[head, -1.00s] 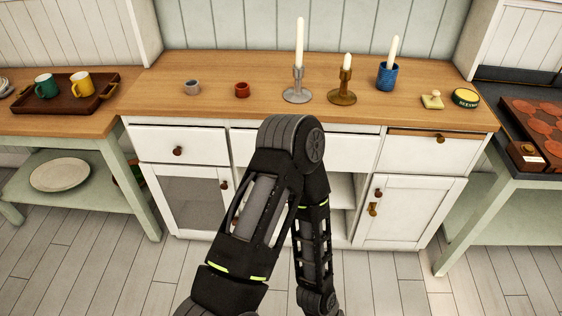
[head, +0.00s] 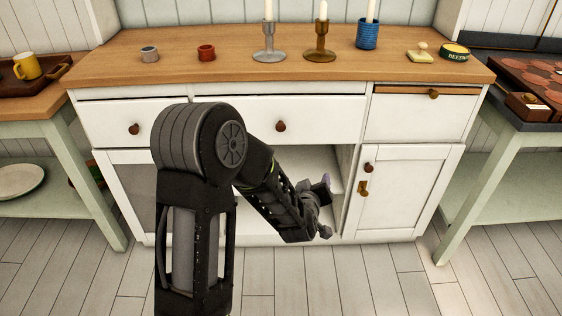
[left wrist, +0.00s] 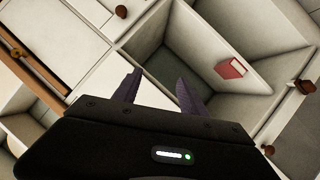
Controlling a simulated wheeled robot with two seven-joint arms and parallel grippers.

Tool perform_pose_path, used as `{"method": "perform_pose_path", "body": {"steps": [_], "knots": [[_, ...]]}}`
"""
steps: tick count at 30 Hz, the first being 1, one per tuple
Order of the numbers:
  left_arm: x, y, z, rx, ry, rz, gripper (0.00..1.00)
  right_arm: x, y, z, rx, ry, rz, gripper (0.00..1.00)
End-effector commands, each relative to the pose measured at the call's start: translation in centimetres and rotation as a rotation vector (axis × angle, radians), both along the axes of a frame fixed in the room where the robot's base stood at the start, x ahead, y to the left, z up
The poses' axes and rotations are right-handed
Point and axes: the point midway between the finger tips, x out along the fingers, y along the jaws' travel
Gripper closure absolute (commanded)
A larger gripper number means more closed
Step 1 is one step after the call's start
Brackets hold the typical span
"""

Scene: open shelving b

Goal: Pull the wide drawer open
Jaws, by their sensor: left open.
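The wide drawer (head: 325,116) is the white middle drawer under the wooden top, with a round brown knob (head: 281,126). Its front looks flush with the cabinet, so it appears shut. My left gripper (head: 326,206) is below and to the right of that knob, in front of the open shelf space under the drawer. It is apart from the knob. In the left wrist view its two dark fingers (left wrist: 158,79) are spread, with nothing between them. A brown knob (left wrist: 121,11) shows near the top of that view. My right gripper is not in view.
A red book (left wrist: 231,68) lies in the open shelf.

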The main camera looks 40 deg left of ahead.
Motion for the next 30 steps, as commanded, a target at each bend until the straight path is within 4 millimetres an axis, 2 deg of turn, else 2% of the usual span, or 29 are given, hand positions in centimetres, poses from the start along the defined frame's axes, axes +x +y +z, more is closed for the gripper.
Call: {"method": "perform_pose_path", "body": {"steps": [1, 3, 6, 9, 14, 23, 30], "knots": [[0.8, 2.5, -0.1, 0.008, -0.104, 0.072, 0.50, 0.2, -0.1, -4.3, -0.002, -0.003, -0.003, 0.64], [1.0, 5.5, 2.4, 0.012, -0.223, 0.160, 0.50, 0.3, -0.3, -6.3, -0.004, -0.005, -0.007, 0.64], [0.5, 8.7, 5.2, 0.014, -0.350, 0.255, 0.50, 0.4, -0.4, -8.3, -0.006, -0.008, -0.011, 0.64], [-0.1, 10.4, 7.0, 0.014, -0.423, 0.309, 0.50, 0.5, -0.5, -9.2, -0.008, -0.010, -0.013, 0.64], [-0.5, 11.3, 8.2, 0.013, -0.457, 0.337, 0.50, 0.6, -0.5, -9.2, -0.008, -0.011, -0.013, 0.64], [-0.3, 11.3, 8.2, 0.015, -0.454, 0.334, 0.50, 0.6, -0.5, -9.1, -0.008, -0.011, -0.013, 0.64], [1.4, 12.6, 8.0, 0.015, -0.453, 0.334, 0.50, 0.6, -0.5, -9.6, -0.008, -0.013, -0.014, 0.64]]}}
